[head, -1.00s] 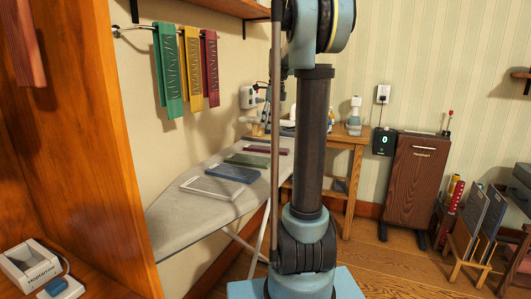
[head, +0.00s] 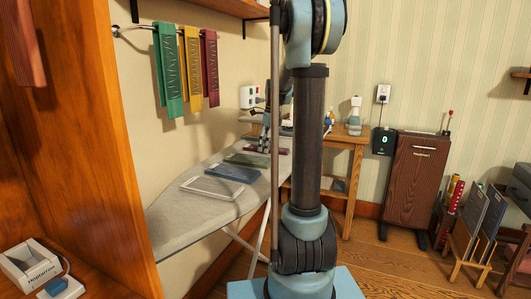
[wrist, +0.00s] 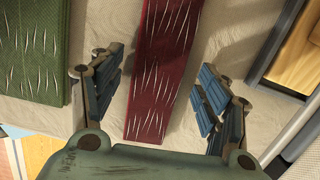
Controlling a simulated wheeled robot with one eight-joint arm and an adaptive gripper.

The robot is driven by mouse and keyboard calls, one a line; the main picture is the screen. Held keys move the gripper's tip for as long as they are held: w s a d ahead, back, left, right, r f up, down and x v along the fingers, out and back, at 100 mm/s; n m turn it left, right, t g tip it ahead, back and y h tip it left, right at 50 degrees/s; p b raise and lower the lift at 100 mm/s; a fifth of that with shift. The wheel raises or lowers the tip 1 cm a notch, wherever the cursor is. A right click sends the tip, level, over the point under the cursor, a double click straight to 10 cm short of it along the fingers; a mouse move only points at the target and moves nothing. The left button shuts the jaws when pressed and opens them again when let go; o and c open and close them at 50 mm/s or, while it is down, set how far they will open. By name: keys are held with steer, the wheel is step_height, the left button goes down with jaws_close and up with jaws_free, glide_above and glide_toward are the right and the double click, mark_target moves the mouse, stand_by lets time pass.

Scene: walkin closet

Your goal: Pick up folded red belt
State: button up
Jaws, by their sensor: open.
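The folded red belt (wrist: 163,60) is a dark red strip with pale slanted marks, lying on the pale ironing board (wrist: 105,20). In the wrist view it runs lengthwise between the fingers of my gripper (wrist: 160,85). My gripper is open, with one finger on each side of the belt and a visible gap on both sides. In the head view, my gripper (head: 265,143) is over the far part of the board and partly hides the belt (head: 283,151). The height of the fingertips above the board is hard to tell.
A green folded piece (wrist: 35,50) lies left of the belt in the wrist view. A blue one (head: 234,173) and a white frame (head: 210,188) lie nearer on the board. Green, yellow and red strips hang on the wall. A wooden table (head: 345,142) stands beyond.

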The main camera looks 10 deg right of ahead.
steer(key=shift+f, duration=0.1)
steer(key=shift+c, duration=0.5)
steer(key=c, duration=1)
steer(key=shift+o, duration=0.2)
